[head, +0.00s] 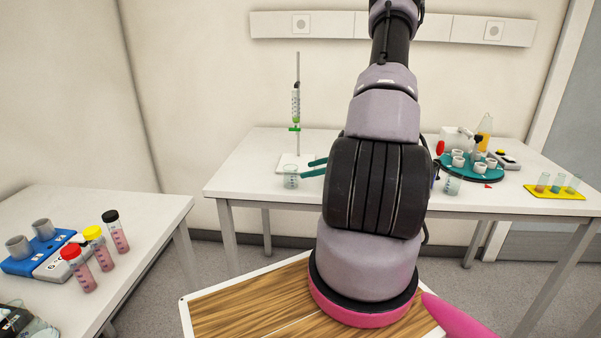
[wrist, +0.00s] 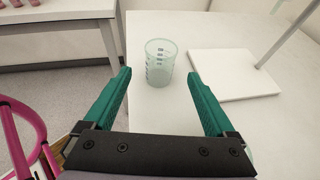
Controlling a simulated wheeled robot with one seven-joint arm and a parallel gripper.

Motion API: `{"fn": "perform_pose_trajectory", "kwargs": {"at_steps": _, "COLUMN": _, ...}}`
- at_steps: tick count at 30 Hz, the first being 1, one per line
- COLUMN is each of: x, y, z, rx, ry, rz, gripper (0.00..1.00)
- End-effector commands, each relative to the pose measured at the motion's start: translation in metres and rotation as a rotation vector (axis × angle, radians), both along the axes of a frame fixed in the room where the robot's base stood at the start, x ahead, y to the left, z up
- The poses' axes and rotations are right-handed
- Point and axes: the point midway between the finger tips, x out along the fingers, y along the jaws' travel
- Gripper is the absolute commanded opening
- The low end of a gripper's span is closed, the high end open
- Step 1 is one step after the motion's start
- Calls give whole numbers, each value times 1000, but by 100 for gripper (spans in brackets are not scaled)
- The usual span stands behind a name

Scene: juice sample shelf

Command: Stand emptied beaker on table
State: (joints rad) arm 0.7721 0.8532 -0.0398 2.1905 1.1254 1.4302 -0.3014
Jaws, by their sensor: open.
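A clear beaker with dark markings (wrist: 160,64) stands upright on the white table (wrist: 154,115) near its edge in the wrist view. It looks empty there. In the head view this beaker (head: 291,178) stands on the table (head: 240,180) in front of the burette stand. My gripper (wrist: 158,80) has its green fingers open, one on each side of the beaker, with gaps visible between fingers and glass. In the head view the fingertips (head: 314,168) show just right of the beaker. My arm hides the rest of the gripper and the table's middle.
The burette stand (head: 297,110) with its white base (wrist: 235,73) is close behind the beaker. At the right are another beaker (head: 452,185), a teal carousel (head: 471,168) and a yellow rack (head: 554,192). A side table at left holds capped tubes (head: 115,232).

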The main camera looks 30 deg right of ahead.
Motion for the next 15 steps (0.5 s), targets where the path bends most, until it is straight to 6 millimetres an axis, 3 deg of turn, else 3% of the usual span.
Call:
{"fn": "perform_pose_trajectory", "kwargs": {"at_steps": 8, "x": -3, "y": 2, "z": 14, "rx": -22, "ry": -11, "rz": 35, "gripper": 90}}
{"fn": "perform_pose_trajectory", "kwargs": {"at_steps": 11, "x": -1, "y": 21, "z": 41, "rx": -82, "ry": -37, "rz": 127, "gripper": 90}}
{"fn": "perform_pose_trajectory", "kwargs": {"at_steps": 15, "x": -7, "y": 66, "z": 100, "rx": -233, "ry": -96, "rz": 345, "gripper": 90}}
